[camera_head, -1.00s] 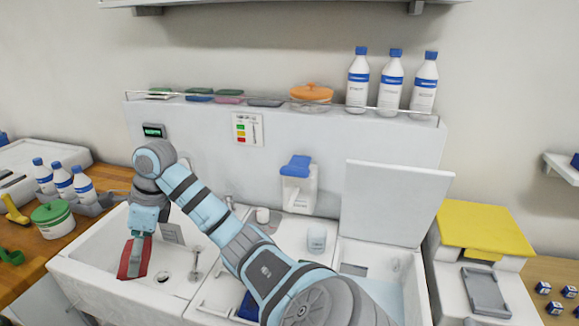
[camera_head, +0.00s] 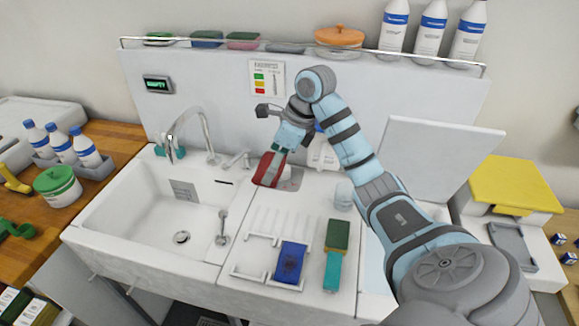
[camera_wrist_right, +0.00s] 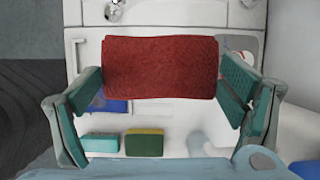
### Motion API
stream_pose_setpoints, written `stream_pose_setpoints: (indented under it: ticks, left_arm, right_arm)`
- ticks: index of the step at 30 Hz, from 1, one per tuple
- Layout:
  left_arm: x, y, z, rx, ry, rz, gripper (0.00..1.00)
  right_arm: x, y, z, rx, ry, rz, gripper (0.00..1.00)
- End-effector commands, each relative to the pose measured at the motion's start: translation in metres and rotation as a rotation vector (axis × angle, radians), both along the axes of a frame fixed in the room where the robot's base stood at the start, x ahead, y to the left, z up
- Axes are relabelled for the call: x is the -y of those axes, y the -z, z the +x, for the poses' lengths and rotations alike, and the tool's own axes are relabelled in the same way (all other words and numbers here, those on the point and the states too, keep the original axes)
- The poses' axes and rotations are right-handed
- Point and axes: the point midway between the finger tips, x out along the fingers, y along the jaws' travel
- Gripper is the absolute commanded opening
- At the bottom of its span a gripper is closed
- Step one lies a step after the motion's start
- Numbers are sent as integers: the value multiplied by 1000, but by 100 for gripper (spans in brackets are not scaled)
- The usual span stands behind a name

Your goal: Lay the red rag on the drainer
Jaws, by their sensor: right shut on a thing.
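The red rag (camera_head: 268,170) is held in my right gripper (camera_head: 277,153), above the counter behind the drainer. In the right wrist view the rag (camera_wrist_right: 160,68) spans flat between the two green-padded fingers. The drainer (camera_head: 268,236) is a white ribbed area with low white rails, right of the sink basin. A blue pad (camera_head: 290,262) lies at its front right. The rag is apart from the drainer's ribs, farther back. My left gripper is not in view.
The sink basin (camera_head: 150,225) with its tap (camera_head: 207,140) is left of the drainer. A green-and-teal sponge pair (camera_head: 334,255) lies to the right, near a clear cup (camera_head: 344,195). A raised white lid (camera_head: 440,155) stands at the right. The drainer's middle is bare.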

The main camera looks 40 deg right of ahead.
Motion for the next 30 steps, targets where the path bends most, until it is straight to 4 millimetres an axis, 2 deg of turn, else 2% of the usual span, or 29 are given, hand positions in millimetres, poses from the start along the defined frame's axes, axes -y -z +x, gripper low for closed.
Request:
stream_pose_setpoints:
  ticks: [1, 4, 6, 11, 18, 29, 30]
  left_arm:
    - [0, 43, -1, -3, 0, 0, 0]
    - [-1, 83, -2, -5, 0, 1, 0]
    - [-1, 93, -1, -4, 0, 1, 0]
    - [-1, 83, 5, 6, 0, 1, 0]
    - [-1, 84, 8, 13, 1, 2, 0]
    - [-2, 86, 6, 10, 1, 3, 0]
    - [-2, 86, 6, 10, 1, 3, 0]
  right_arm:
    - [1, 44, -1, -2, 2, -1, 57]
    - [2, 84, -1, -2, 3, 0, 57]
    - [2, 105, -2, -6, 3, 0, 57]
    - [1, 130, -1, -4, 2, 0, 57]
    - [0, 172, 0, -3, 0, 1, 57]
    - [0, 180, 0, -1, 0, -1, 57]
    - [0, 180, 0, -1, 0, -1, 92]
